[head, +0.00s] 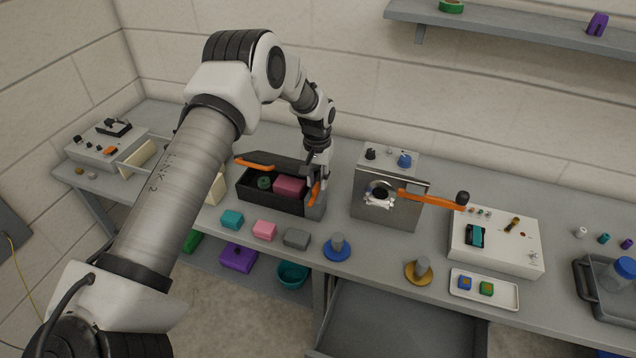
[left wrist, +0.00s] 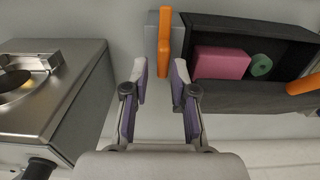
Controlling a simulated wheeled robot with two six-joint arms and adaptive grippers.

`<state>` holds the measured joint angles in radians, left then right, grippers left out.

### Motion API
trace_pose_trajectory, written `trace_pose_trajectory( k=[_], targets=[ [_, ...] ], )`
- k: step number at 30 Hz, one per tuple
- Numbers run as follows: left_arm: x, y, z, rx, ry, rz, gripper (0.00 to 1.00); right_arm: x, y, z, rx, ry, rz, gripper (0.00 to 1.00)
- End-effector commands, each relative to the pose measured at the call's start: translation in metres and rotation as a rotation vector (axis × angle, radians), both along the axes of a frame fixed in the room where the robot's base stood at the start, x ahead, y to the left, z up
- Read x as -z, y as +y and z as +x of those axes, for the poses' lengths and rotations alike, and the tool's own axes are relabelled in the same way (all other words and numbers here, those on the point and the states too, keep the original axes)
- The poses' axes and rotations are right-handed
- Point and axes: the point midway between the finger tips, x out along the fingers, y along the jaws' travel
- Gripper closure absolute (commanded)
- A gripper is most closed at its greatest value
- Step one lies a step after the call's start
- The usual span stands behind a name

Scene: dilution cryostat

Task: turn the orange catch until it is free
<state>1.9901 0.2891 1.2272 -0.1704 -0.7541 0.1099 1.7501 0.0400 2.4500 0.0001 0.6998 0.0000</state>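An orange catch (head: 315,193) sits at the right end of a black box (head: 270,202). In the left wrist view the catch (left wrist: 164,45) is a narrow bar against a grey block (left wrist: 152,32). A second orange bar (head: 255,163) lies at the box's left back edge; it also shows in the left wrist view (left wrist: 304,84). My left gripper (head: 318,180) is at the box's right end. In the left wrist view its fingers (left wrist: 160,75) are apart, with the catch's lower end appearing between the tips. I cannot tell whether they touch it. My right gripper is out of view.
The box holds a pink block (head: 290,186) and a green ring (head: 264,183). A metal housing (head: 400,212) with a long orange lever (head: 428,199) stands to the right. Coloured blocks and a blue-based knob (head: 337,248) line the bench front.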

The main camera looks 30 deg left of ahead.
Motion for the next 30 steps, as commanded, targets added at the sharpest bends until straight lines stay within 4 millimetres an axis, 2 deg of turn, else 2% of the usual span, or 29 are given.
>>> trace_pose_trajectory(
  k=[6,11,30],
  targets=[
    [-0.043,-0.001,0.0,0.0,-0.001,0.001,0.61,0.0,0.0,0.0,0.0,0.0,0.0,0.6],
    [-0.063,-0.002,0.0,-0.001,0.0,0.002,0.61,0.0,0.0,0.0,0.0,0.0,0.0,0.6],
    [-0.066,-0.003,-0.001,0.0,0.002,0.001,0.61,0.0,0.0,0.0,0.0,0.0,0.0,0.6]
  ],
)
